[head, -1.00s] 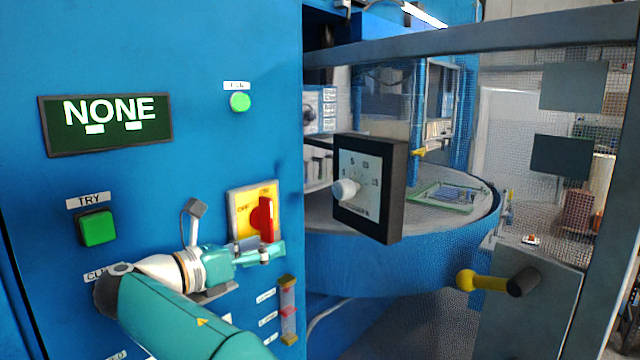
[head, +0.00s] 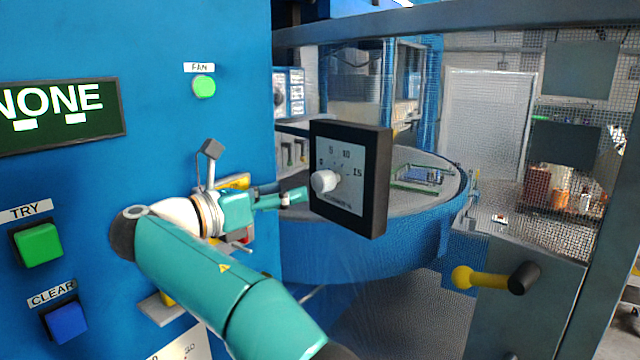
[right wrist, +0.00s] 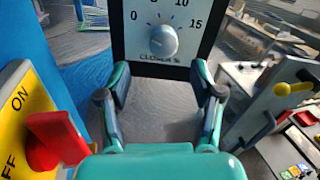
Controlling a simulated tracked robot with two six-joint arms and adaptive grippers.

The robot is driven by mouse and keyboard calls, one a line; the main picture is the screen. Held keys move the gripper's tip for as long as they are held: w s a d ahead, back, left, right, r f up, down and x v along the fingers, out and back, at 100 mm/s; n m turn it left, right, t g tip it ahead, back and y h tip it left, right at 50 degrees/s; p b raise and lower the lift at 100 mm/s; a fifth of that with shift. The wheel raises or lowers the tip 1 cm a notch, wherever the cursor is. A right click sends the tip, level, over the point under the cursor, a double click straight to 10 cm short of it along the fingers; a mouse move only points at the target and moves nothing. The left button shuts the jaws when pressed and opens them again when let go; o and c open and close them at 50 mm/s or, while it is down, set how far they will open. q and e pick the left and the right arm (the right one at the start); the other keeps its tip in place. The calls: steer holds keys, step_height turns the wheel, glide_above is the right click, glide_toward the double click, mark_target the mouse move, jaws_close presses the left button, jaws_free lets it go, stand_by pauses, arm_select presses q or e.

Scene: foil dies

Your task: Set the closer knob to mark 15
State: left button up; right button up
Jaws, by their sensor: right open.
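The closer knob (head: 324,181) is a round, pale knob on the white face of a black dial box (head: 376,182). In the right wrist view the knob (right wrist: 162,42) sits below the numbers on a dial marked 0, 5, 10 and 15, with "CLOSER %" under it. I cannot tell which mark it points to. My right gripper (head: 291,197) is just left of the box in the head view. In the right wrist view its spread fingers (right wrist: 159,72) are below the knob, open, empty and apart from it. My left gripper is not in view.
A red switch (right wrist: 57,140) on a yellow plate is left of my right gripper. The blue panel carries a NONE display (head: 62,115), a green TRY button (head: 38,244), a blue CLEAR button (head: 66,321) and a green FAN button (head: 203,87). A yellow handle (head: 485,279) is at right.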

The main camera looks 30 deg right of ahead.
mark_target(316, 183)
steer(key=d, duration=0.5)
steer(key=w+d, duration=0.1)
steer(key=d, duration=0.2)
steer(key=shift+s+r, duration=0.1)
steer(key=shift+s, duration=0.05)
steer(key=c, duration=1)
steer(key=shift+d, duration=0.1)
steer(key=shift+c, duration=0.7)
